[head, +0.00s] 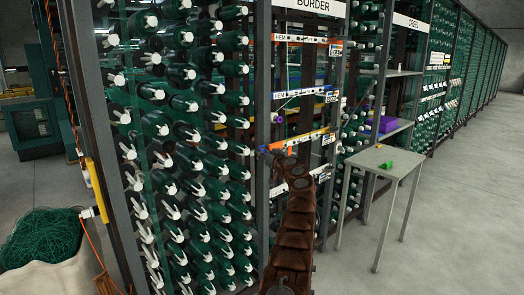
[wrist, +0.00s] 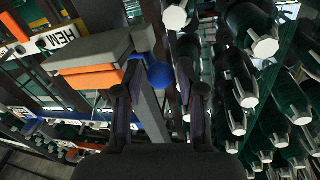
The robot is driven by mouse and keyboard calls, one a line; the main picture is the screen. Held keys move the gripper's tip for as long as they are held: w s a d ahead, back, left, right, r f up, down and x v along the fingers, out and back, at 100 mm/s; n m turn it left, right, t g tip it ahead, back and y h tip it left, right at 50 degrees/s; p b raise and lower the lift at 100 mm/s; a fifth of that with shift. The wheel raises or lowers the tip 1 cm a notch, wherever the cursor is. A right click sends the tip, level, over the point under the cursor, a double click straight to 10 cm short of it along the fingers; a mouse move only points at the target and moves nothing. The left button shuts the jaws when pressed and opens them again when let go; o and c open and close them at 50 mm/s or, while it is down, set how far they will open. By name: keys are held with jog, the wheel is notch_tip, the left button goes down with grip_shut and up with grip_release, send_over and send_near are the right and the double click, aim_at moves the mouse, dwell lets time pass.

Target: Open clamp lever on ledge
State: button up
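In the wrist view a blue clamp lever with a round blue knob (wrist: 158,75) sits at the end of a grey and orange ledge (wrist: 95,72). My gripper (wrist: 160,92) is open, its two dark fingers apart. The knob appears between the fingertips, nearer the left one; I cannot tell if they touch. In the head view my gripper (head: 266,154) is at the left end of an orange-edged ledge (head: 305,138) on the rack marked BORDER. The lever is too small there to make out clearly.
Green bobbins with white ends (head: 185,130) fill the rack left of my gripper and show close at right in the wrist view.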

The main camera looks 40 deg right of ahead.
jog(key=shift+w+d+p, duration=0.15)
jog(key=shift+w+p, duration=0.4)
jog(key=shift+p, duration=0.3)
jog(key=shift+w, duration=0.1)
grip_shut()
